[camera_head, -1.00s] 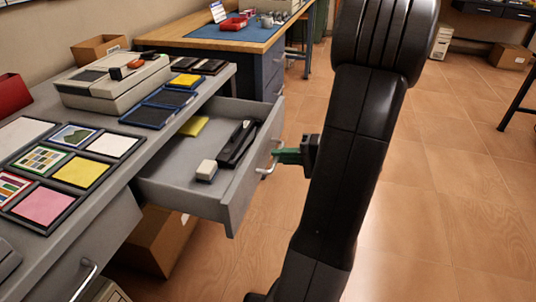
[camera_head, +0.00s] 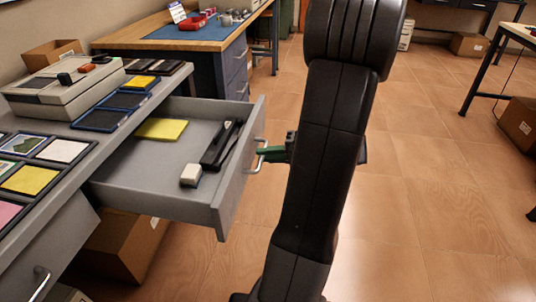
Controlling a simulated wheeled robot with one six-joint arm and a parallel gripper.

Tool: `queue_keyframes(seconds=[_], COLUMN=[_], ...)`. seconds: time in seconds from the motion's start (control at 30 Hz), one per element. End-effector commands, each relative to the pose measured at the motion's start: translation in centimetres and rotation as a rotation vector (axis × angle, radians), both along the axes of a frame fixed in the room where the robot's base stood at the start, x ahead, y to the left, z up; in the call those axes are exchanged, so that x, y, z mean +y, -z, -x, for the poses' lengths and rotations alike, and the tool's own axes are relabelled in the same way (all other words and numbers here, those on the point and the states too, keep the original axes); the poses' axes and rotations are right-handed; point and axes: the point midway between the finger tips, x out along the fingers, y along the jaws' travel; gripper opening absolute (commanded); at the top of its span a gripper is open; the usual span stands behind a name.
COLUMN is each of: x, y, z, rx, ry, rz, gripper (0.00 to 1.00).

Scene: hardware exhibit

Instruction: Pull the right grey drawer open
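The right grey drawer (camera_head: 150,190) stands well open from the grey desk (camera_head: 75,165). A yellow pad (camera_head: 162,129), a black stapler-like item (camera_head: 221,145) and a small white block (camera_head: 190,175) lie inside it. Its metal handle (camera_head: 256,156) is on the front panel. My gripper (camera_head: 264,152) is at the handle, with a green fingertip reaching to it. My black arm hides most of the gripper, so I cannot tell whether the fingers are closed on the handle.
Another grey drawer with a handle (camera_head: 41,282) is shut at the lower left. A cardboard box (camera_head: 125,245) stands under the open drawer. A wooden-topped workbench (camera_head: 165,42) is behind. The tiled floor to the right is mostly clear.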

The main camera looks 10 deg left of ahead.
Motion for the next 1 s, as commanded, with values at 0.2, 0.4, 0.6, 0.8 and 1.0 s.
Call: queue_keyframes(seconds=[0.2, 0.4, 0.6, 0.8, 1.0], x=[0.0, -0.1, -2.3, -6.6, -10.7], y=[0.0, 0.0, -0.6, -1.6, -2.4], z=[0.0, 0.0, 0.1, 0.4, 0.8], rx=[0.0, 0.0, 0.001, 0.0, -0.001], ry=[0.0, 0.0, 0.004, 0.006, 0.004], rz=[0.0, 0.0, -0.001, -0.001, 0.0], gripper=[0.32, 0.32, 0.32, 0.32, 0.32])
